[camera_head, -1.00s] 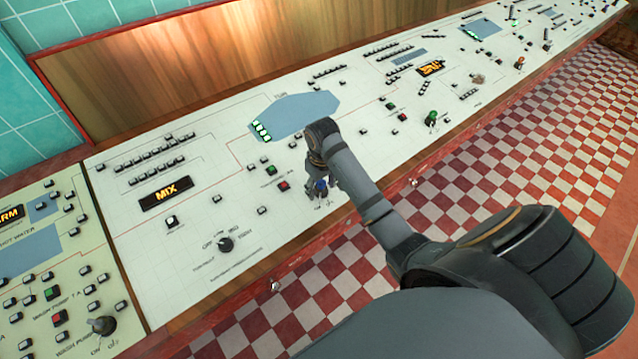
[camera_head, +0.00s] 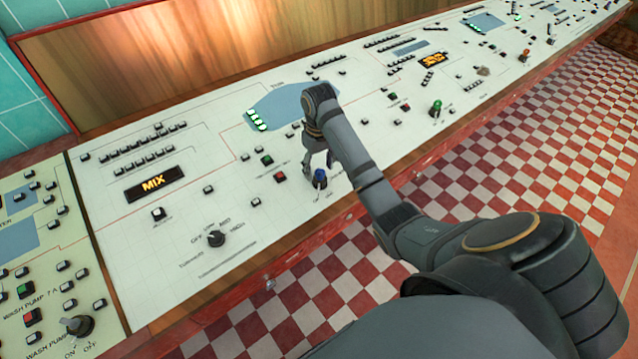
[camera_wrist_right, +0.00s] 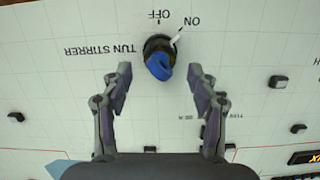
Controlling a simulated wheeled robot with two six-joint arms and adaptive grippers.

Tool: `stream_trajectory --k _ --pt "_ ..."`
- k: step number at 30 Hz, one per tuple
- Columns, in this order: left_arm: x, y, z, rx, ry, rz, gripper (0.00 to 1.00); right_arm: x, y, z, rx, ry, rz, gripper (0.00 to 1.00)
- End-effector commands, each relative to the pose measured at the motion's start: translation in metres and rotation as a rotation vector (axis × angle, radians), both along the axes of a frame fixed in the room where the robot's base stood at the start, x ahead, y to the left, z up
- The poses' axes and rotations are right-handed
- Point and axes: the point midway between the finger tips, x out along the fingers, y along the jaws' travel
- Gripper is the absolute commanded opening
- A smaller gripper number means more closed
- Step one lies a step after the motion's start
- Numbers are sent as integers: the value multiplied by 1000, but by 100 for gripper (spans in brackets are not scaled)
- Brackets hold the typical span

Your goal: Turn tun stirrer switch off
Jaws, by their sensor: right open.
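The tun stirrer switch (camera_wrist_right: 159,64) is a dark round base with a blue knob and a white pointer, on the pale panel. In the right wrist view its labels appear upside down, and the pointer aims at the ON mark, away from OFF. The switch also shows in the head view (camera_head: 320,178). My right gripper (camera_wrist_right: 159,77) is open, its fingertips on either side of the knob in that view with gaps to both. In the head view the right gripper (camera_head: 317,157) is just behind the knob and seems apart from it. My left gripper is not seen.
The long panel (camera_head: 110,225) carries many small buttons. A black rotary knob (camera_head: 216,239) stands left of the switch, with green and red buttons (camera_head: 267,160) nearby. A lit MIX display (camera_head: 154,183) is further left. A wooden edge and checkered floor lie in front.

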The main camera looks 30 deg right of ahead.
Motion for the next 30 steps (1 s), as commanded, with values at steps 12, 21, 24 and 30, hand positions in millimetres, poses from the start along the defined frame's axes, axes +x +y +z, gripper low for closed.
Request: stream_trajectory --k 12,21,24,30 --pt "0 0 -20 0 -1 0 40 0 0 -30 0 0 0 60" --pt "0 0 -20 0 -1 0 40 0 0 -30 0 0 0 23" --pt "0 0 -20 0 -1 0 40 0 0 -30 0 0 0 10" --pt "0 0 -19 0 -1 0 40 0 0 -30 0 0 4 5"
